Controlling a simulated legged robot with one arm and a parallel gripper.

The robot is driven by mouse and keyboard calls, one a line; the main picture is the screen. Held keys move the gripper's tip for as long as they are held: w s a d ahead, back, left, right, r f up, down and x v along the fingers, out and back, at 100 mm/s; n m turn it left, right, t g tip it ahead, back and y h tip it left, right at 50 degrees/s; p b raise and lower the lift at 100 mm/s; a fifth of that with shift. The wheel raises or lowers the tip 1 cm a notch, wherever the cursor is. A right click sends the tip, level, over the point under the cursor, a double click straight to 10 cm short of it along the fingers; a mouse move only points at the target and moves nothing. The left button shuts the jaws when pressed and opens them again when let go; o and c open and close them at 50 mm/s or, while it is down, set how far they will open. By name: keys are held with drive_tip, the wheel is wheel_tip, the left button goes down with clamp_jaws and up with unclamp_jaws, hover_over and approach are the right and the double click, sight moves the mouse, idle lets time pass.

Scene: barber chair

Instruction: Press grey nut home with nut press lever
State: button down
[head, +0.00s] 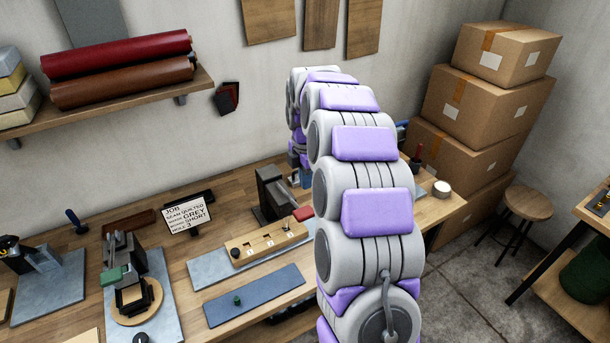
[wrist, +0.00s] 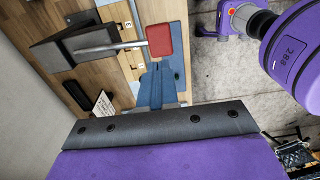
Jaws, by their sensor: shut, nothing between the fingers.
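The nut press (head: 272,192) is a dark block on the bench, and its metal lever ends in a red pad (head: 303,213). In the wrist view the red pad (wrist: 160,40) sits on the lever rod (wrist: 110,48). My gripper (wrist: 158,72) shows blue fingers, shut and empty, close to the red pad; I cannot tell whether they touch it. In the head view my arm hides most of the gripper. A wooden board with numbered holes (head: 262,246) lies in front of the press. A small dark piece stands near its hole 3; I cannot tell whether it is the grey nut.
A job card (head: 187,215) reads grey, short, hole 3. A blue mat (head: 270,296) with a small green piece (head: 237,300) lies at the bench front. A green-handled tool (head: 115,275) stands to the left. Boxes (head: 483,110) and a stool (head: 527,203) are at right.

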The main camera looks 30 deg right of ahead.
sight(306, 211)
wheel_tip(306, 211, down, 10)
drive_tip(key=shift+r, duration=0.1)
idle(0.5)
